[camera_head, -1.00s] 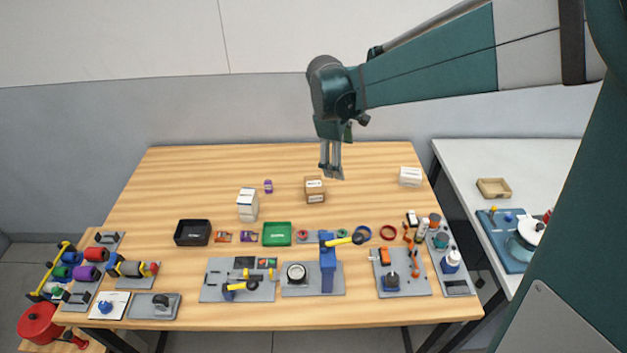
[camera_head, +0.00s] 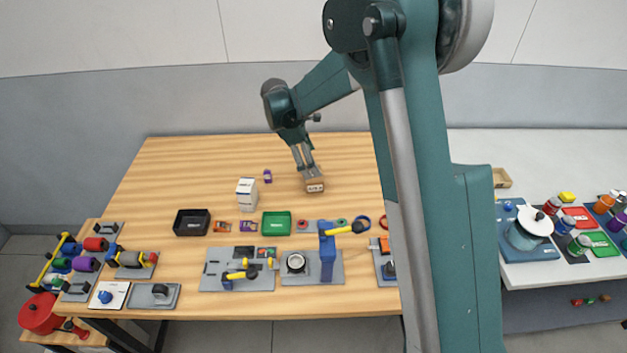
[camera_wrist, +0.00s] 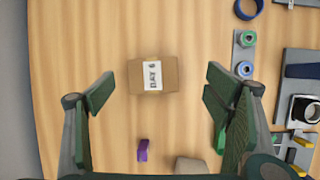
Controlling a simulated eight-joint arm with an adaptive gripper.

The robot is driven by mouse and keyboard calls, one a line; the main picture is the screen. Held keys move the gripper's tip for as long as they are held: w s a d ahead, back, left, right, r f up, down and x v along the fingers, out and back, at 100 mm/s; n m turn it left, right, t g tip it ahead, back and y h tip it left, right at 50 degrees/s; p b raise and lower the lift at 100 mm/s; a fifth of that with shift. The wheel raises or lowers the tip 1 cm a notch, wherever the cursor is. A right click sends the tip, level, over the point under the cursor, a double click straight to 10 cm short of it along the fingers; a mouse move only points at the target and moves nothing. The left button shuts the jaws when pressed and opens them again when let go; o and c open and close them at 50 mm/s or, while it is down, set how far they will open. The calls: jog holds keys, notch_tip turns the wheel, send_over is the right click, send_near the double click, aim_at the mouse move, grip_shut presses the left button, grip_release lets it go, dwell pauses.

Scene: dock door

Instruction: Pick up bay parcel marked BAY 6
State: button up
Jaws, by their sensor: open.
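The brown BAY 6 parcel (camera_head: 315,187) is a small cardboard box standing on the wooden table (camera_head: 205,160), near its middle. In the wrist view the parcel (camera_wrist: 171,82) has a white label reading BAY 6, turned sideways. My gripper (camera_head: 304,171) is just above and behind the parcel in the head view, overlapping its top. In the wrist view my gripper (camera_wrist: 158,98) has its fingers wide apart, with the parcel lying ahead across the gap. Nothing is between the pads, and I see no contact.
A white carton (camera_head: 247,193) and a small purple item (camera_head: 267,176) stand left of the parcel. A black tray (camera_head: 192,223) and a green tray (camera_head: 276,224) lie in front. Bare wood lies behind the parcel. My arm hides the table's right part.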

aim_at(314, 178)
jog(key=shift+n, duration=0.6)
jog(key=shift+w+a+f, duration=0.25)
jog(key=shift+a+f, duration=0.1)
jog(key=shift+f, duration=0.3)
jog(key=shift+w+a+f, duration=0.2)
jog(key=shift+a+f, duration=0.1)
jog(key=shift+f, duration=0.4)
jog(key=shift+w+a+f, duration=0.25)
jog(key=shift+a+f, duration=0.1)
jog(key=shift+f, duration=0.3)
jog(key=shift+x, duration=1.25)
jog(key=shift+x, duration=2.65)
jog(key=shift+d+r, duration=0.1)
jog(key=c, duration=1.1)
jog(key=shift+r, duration=0.15)
